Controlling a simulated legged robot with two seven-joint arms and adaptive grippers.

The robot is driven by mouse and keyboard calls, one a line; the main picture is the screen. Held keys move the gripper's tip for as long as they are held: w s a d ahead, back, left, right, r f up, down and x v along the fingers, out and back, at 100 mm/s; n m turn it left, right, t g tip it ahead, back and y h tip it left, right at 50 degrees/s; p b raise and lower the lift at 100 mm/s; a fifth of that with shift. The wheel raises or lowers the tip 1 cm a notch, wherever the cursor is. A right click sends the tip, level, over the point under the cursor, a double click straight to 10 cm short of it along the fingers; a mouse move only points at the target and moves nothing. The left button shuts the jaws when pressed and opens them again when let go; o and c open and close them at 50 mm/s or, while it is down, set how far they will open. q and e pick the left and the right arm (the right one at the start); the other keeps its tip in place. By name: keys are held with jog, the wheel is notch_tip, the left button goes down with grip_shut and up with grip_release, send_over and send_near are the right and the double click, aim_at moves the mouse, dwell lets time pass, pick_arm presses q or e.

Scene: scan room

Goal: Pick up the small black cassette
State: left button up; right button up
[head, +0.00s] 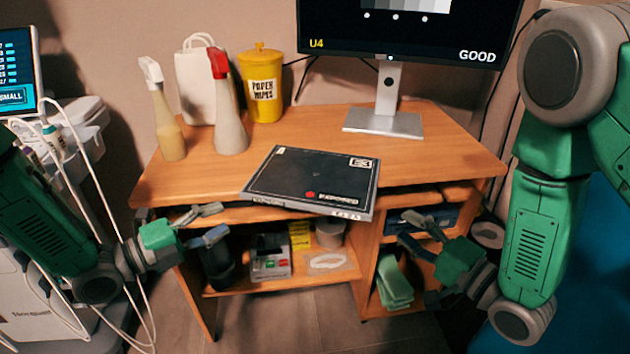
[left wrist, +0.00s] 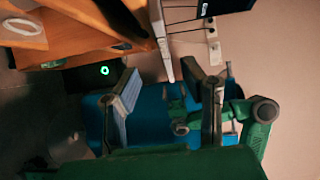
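My right gripper (head: 414,234) is open and empty, right of the cassette and lower, near the shelf front.
The wooden desk (head: 450,150) carries two spray bottles (head: 228,115), a white bag (head: 193,85), a yellow paper wipes tub (head: 265,85) and a monitor (head: 385,122) reading U4 and GOOD. Shelves below hold a small device (head: 270,262) and green cloths (head: 393,284). A cart with cables stands left.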

aim_at(278, 190)
pick_arm(q)
jog(key=shift+d+r, duration=0.1)
jog(key=shift+d, duration=0.05)
pick_arm(e)
jog(key=shift+w+r, duration=0.1)
